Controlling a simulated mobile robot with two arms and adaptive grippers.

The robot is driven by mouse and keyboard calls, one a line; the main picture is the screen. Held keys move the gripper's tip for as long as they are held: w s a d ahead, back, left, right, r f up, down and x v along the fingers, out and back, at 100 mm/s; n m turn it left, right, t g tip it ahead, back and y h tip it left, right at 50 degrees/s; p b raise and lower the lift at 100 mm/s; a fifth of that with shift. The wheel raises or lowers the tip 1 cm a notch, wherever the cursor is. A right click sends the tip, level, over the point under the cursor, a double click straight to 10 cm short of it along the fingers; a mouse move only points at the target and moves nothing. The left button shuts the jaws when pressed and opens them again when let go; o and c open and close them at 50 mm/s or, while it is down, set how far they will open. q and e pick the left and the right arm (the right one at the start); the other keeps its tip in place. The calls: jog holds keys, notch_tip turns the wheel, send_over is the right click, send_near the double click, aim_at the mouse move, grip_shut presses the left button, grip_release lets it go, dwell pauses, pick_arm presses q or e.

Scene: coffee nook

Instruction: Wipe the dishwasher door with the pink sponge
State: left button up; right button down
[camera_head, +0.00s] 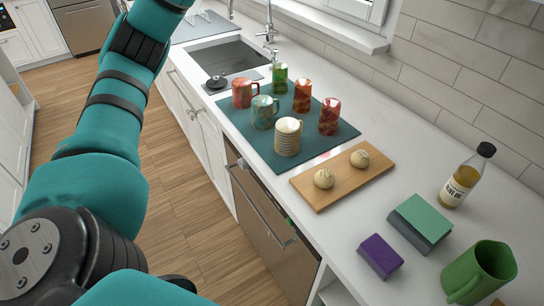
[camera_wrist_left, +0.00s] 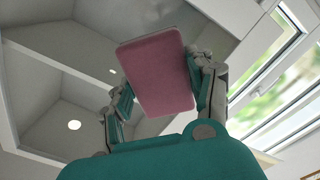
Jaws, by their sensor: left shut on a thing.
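The pink sponge (camera_wrist_left: 156,82) is a flat rounded block, seen in the left wrist view against the ceiling. My left gripper (camera_wrist_left: 166,76) is shut on it, with one finger on each side, pointing upward. In the head view my left arm rises past the top edge, so its gripper and the sponge are out of that picture. The dishwasher door (camera_head: 266,246) is a brownish metal front under the counter, with a long bar handle (camera_head: 262,205). Its lower part runs out of the picture. My right gripper is in neither view.
Floor (camera_head: 185,190) before the dishwasher shows clear.

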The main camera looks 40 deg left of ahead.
pick_arm(q)
jog(key=shift+w, duration=0.15)
jog(key=p+x, duration=0.4)
jog(key=x, duration=0.4)
jog(key=shift+w, duration=0.25)
jog(key=shift+s+d, duration=0.1)
